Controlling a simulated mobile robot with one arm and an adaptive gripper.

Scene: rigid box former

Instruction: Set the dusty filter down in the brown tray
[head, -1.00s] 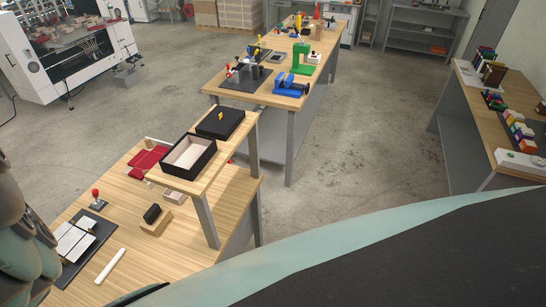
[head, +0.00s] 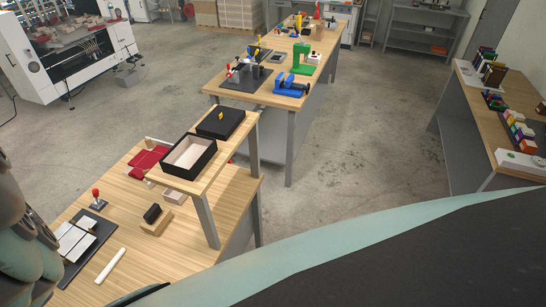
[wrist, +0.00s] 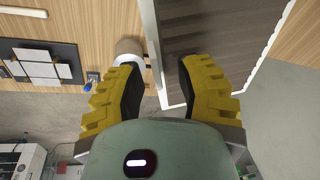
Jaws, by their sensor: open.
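My gripper (wrist: 158,72) shows in the wrist view with its two yellow, black-padded fingers wide apart. Nothing is held between them. A small round tan and white thing (wrist: 128,47) lies beyond the left fingertip, partly hidden by it; I cannot tell what it is. A dark brown-grey surface with a pale edge (wrist: 205,28) lies beyond the right finger; I cannot tell whether it is the brown tray. I cannot make out the dusty filter in either view. My gripper is outside the head view.
The near wooden table (head: 185,238) bears a dark mat with white pieces (head: 78,240), a white bar (head: 110,265), a red-knobbed tool (head: 97,198) and a wooden block. A raised shelf holds an open black box (head: 188,157) and a black lid (head: 220,122).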

